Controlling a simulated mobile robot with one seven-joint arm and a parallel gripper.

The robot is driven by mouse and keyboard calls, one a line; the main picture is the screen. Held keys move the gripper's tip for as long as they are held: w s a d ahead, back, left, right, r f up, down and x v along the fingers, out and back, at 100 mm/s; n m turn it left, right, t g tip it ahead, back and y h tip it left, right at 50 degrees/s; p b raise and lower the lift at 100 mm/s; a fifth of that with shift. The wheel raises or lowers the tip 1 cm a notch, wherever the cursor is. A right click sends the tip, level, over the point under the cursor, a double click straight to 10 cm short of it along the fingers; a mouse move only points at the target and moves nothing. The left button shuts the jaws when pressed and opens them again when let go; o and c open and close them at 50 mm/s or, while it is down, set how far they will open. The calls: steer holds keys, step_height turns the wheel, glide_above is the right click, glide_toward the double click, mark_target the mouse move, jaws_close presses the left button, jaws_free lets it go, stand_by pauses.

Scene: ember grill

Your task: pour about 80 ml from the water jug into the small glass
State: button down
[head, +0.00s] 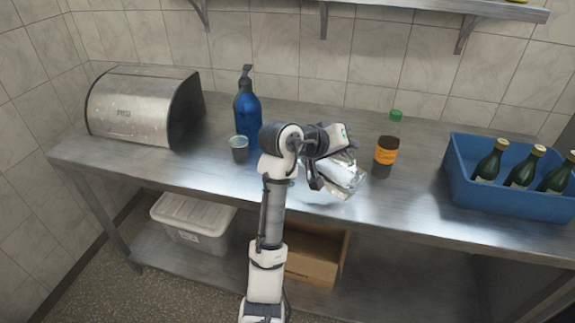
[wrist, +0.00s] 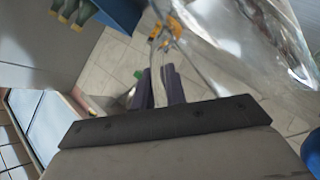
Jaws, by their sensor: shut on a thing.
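The clear water jug (head: 345,177) is held tilted above the steel table, right of the middle in the head view. My gripper (head: 320,180) is shut on it. In the wrist view the jug (wrist: 245,42) fills the upper right, see-through and shiny. Its water level and spout are hard to make out. The small glass (head: 239,149), greyish and upright, stands on the table to the left of my arm, apart from the jug. I cannot tell what is in it.
A steel bread bin (head: 135,108) is at the left. A brown bottle with a green cap (head: 386,152) stands right of the jug. A blue crate (head: 510,203) with green bottles is at the far right.

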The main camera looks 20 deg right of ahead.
mark_target(356, 168)
steer(key=shift+s+d+f+m+t+y, duration=0.15)
steer(key=shift+s+d+f+m+y, duration=0.05)
steer(key=shift+f, duration=0.25)
steer(key=shift+s+d+f+m+t+y, duration=0.15)
steer(key=shift+s+f+m+y, duration=0.05)
steer(key=shift+f, duration=0.25)
steer(key=shift+s+d+f+m+t+y, duration=0.2)
steer(key=shift+s+d+m+t+y, duration=0.25)
steer(key=shift+m+y, duration=0.2)
steer(key=shift+s+d+f+m+t+y, duration=0.2)
steer(key=shift+f+m+t+y, duration=0.15)
steer(key=shift+t+y, duration=0.1)
